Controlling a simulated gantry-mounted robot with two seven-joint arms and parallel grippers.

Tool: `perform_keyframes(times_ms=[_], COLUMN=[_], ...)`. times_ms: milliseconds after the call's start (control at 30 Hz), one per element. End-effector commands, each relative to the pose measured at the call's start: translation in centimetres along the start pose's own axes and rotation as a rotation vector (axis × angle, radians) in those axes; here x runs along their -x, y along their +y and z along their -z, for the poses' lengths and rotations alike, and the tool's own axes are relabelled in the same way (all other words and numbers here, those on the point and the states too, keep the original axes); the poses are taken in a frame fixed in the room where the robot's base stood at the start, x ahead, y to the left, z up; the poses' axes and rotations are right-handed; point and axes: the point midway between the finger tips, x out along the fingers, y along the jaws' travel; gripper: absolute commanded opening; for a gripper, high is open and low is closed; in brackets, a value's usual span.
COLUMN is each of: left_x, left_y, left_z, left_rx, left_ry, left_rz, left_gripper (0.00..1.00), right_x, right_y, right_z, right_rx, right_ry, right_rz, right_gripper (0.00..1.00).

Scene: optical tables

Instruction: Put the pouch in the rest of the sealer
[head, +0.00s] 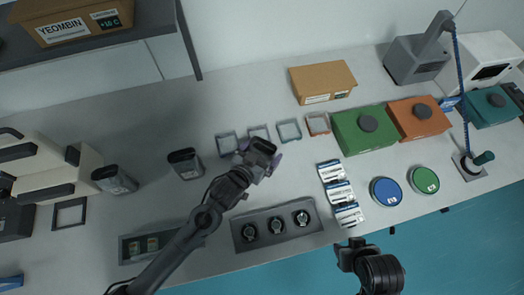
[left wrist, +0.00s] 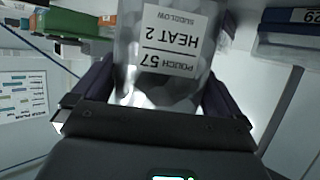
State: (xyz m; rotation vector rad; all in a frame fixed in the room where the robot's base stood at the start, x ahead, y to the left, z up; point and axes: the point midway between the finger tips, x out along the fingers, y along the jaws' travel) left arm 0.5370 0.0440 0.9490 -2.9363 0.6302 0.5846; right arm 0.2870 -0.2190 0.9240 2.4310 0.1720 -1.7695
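A clear pouch (left wrist: 160,60) labelled "POUCH 57 HEAT 2" is between the dark fingers of my left gripper (left wrist: 155,95) in the left wrist view. The fingers appear closed against its sides. In the head view my left gripper (head: 260,160) is over the middle of the table, near the small square frames; the pouch is mostly hidden there. A cream machine with dark bars (head: 50,170) at the far left may be the sealer; I cannot tell which part is its rest. My right gripper (head: 352,250) is at the table's front edge, its fingers unclear.
Two dark-topped containers (head: 185,163) (head: 115,179) stand between the cream machine and my left gripper. A grey tray with round items (head: 240,247) lies in front. Green (head: 350,143) and orange (head: 409,132) boxes stand right of centre. An empty square frame (head: 69,213) lies near the machine.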

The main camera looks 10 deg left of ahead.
Motion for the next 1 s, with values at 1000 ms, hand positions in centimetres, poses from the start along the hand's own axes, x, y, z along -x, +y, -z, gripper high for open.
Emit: perform_keyframes(times_ms=[1000], left_x=[11.8], left_y=[0.0], left_z=[0.3], left_rx=[0.000], left_ry=[0.000], left_rz=[0.000], left_gripper=[1.00], right_x=[1.0], right_y=[-0.1], right_z=[0.3], right_rx=[-0.004], right_ry=[0.000], right_rz=[0.003], right_gripper=[0.43])
